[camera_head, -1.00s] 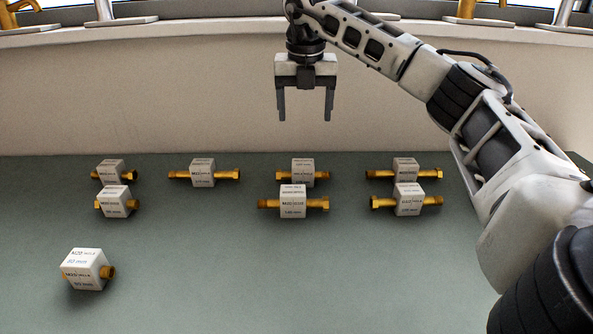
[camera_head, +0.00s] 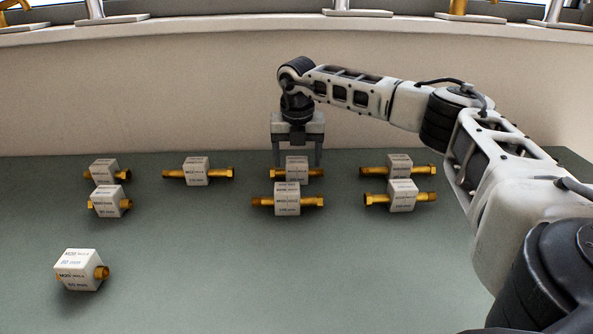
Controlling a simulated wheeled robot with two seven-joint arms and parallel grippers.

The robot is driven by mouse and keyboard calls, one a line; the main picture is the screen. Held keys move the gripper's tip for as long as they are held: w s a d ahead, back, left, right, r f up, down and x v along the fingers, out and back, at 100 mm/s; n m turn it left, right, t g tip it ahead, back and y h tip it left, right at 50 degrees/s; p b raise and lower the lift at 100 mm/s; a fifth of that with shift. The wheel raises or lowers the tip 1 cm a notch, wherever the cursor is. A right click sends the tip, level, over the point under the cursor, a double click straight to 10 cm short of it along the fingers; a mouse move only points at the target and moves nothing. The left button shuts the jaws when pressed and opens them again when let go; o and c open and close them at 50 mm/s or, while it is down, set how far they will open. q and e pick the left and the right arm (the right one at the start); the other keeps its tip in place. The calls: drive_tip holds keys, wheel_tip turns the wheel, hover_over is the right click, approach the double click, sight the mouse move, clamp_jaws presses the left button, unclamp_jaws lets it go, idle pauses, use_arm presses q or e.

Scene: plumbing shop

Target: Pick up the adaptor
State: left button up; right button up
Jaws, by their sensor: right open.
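Several adaptors lie on the green-grey table, each a white labelled block with brass ends. My right gripper (camera_head: 297,158) points down with open jaws at a back-row adaptor (camera_head: 297,170), its fingers appearing on either side of the white block. Whether the fingers touch it I cannot tell. Just in front of it lies another adaptor (camera_head: 288,199). Two more adaptors lie at the right, one at the back (camera_head: 400,167) and one in front (camera_head: 402,196). My left gripper does not show.
At the left are more adaptors: one at the back (camera_head: 196,171), a close pair (camera_head: 104,172) and (camera_head: 110,202), and a single one nearer me (camera_head: 80,270). The front middle of the table (camera_head: 240,275) is clear. A beige wall (camera_head: 150,95) rises behind.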

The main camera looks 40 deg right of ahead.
drive_tip(key=c, duration=1.1)
drive_tip(key=shift+r, duration=0.1)
drive_tip(key=shift+c, duration=0.3)
